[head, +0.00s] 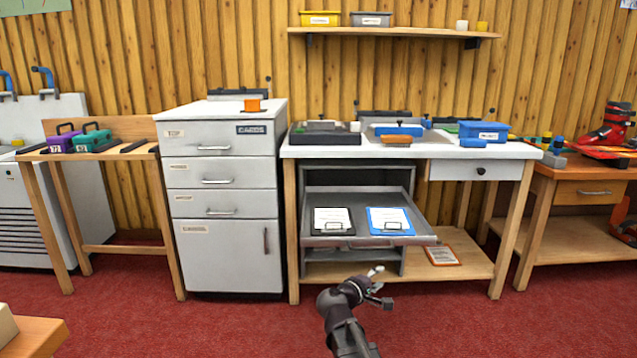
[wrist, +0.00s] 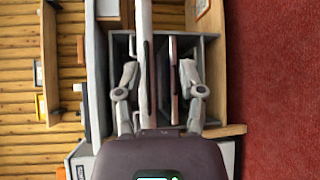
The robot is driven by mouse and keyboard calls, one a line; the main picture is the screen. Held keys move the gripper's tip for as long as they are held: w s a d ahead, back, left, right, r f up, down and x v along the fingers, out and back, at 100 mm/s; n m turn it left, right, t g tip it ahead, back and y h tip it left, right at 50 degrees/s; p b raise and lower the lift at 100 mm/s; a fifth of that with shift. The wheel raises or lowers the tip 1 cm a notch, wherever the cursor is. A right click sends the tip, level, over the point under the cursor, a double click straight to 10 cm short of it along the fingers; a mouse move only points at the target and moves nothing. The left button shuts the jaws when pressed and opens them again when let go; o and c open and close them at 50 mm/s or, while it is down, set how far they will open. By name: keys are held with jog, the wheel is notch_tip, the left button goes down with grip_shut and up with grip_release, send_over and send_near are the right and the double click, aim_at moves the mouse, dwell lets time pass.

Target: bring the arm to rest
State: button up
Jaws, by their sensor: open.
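My gripper (head: 377,286) is low in the middle of the head view, in front of the binding bench and below the front edge of its pulled-out tray (head: 322,242). In the wrist view my gripper (wrist: 158,75) shows its two fingers spread apart. Nothing is held between them. The tray's and bench's edges appear beyond the fingers, turned sideways. I cannot tell the exact gap between gripper and tray.
A black clipboard (head: 332,221) and a blue clipboard (head: 390,221) lie on the tray. The bench top (head: 440,149) carries tools and a blue box (head: 484,130). A drawer cabinet (head: 222,195) stands left. Red floor (head: 200,325) in front is clear.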

jog(key=s+d+f+m+g+y+p, duration=0.2)
jog(key=s+d+m+g+p, duration=0.15)
jog(key=s, duration=0.25)
jog(key=s+d+f+m+g+y+p, duration=0.2)
jog(key=s+m+g+p, duration=0.2)
jog(key=s, duration=0.1)
jog(key=s+a+m+g+y+p, duration=0.3)
jog(key=s+a+g+y+p, duration=0.15)
jog(key=s+y, duration=0.45)
notch_tip(320, 180, up, 39)
jog(key=s+h+p, duration=0.1)
jog(key=p, duration=3.7)
jog(key=shift+s+a+f+p, duration=0.15)
jog(key=shift+f+p, duration=0.05)
jog(key=shift+p, duration=0.15)
